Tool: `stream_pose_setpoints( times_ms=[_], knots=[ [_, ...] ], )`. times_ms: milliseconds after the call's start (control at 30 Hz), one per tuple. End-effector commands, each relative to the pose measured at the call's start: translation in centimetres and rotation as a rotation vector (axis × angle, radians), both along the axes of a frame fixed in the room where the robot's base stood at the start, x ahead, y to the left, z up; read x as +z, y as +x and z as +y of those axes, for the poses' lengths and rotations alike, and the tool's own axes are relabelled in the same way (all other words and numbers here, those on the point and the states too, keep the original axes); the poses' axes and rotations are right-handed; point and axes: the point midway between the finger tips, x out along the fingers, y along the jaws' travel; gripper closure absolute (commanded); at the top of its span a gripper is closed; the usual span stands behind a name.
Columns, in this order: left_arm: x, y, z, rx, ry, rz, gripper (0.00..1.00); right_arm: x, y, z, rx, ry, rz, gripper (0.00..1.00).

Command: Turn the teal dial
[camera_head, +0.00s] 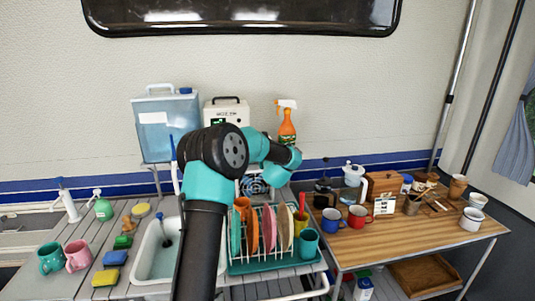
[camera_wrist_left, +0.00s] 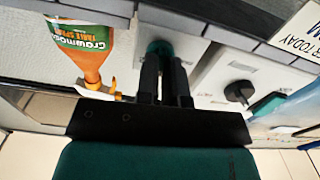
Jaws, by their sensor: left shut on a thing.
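The teal dial (camera_wrist_left: 160,47) sits on a white panel in the left wrist view, between the fingertips of my left gripper (camera_wrist_left: 163,62). The two dark fingers are closed on it from both sides and cover part of it. In the head view a white box with a black handle (camera_head: 226,109) stands at the back against the wall. My left arm crosses in front of it, hiding its lower front, the dial and the gripper. My right gripper is in neither view.
An orange spray bottle (camera_head: 287,124) stands close right of the white box; it shows inverted in the wrist view (camera_wrist_left: 88,45). A blue water container (camera_head: 166,125) is left. A black knob (camera_wrist_left: 239,92) is near the dial. A dish rack (camera_head: 268,262) stands below.

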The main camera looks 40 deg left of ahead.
Motion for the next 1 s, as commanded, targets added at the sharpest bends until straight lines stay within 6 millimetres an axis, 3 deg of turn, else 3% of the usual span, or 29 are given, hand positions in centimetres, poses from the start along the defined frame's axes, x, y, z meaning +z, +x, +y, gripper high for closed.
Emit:
stream_pose_setpoints(
  times_ms=[1000],
  knots=[
    [0.01,0.10,-0.04,0.001,0.586,0.739,1.00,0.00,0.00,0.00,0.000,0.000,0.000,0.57]
  ],
)
